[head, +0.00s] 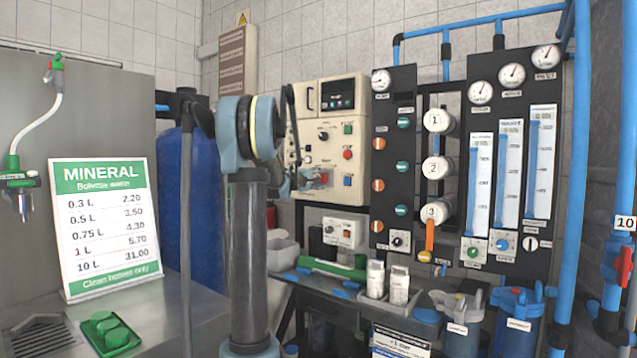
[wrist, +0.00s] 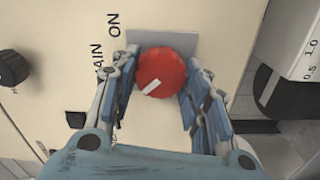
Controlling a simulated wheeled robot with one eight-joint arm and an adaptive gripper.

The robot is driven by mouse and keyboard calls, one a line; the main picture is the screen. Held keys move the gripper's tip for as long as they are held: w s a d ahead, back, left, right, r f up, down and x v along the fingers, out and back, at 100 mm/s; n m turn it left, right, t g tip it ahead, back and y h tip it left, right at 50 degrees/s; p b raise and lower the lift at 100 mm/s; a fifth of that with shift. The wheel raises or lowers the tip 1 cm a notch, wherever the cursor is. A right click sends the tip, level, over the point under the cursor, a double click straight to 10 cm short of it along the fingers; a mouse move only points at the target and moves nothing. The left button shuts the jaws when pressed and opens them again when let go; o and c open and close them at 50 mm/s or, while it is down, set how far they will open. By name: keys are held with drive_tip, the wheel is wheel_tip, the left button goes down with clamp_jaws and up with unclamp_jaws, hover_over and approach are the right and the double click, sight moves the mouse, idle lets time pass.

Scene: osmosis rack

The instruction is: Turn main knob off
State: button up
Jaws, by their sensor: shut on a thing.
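The main knob (wrist: 162,68) is a red, round-edged knob on a grey plate in the wrist view. A short white mark on its face lies toward its lower left edge. The letters "AIN" and "ON" are printed to its left and upper left; part of the label is covered. My gripper (wrist: 164,82) has a blue-grey finger on each side of the knob and is shut on it. In the head view the knob (head: 324,178) shows as a small red spot low on the cream control box (head: 340,120), with my gripper at its left.
A black knob (wrist: 10,67) sits at the left in the wrist view. In the head view, green, red and blue buttons are on the box's right side. A black gauge panel (head: 394,150) stands to its right, and a blue tank (head: 205,215) is behind my arm.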

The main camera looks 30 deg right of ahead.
drive_tip(key=shift+a+f, duration=0.1)
drive_tip(key=shift+a, duration=0.05)
drive_tip(key=o, duration=1.1)
drive_tip(key=shift+w, duration=0.15)
drive_tip(key=v, duration=1.2)
drive_tip(key=s+a+f+g+y, duration=0.1)
drive_tip(key=s+a+f+y, duration=0.4)
drive_tip(key=s+a+f, duration=0.7)
drive_tip(key=s+a+f+m+g+y, duration=0.1)
drive_tip(key=s+a+f+y, duration=0.5)
drive_tip(key=s+a+f, duration=0.7)
drive_tip(key=s+a+f+m+g+y, duration=0.1)
drive_tip(key=s+a+f+y, duration=0.4)
drive_tip(key=s+a+f, duration=0.7)
drive_tip(key=shift+s+a+f+g+y, duration=0.15)
drive_tip(key=shift+a+f+g, duration=0.3)
drive_tip(key=shift+a+f, duration=0.3)
drive_tip(key=shift+s+a+f+g+y, duration=0.15)
drive_tip(key=shift+a+f+g, duration=0.35)
drive_tip(key=shift+a, duration=0.35)
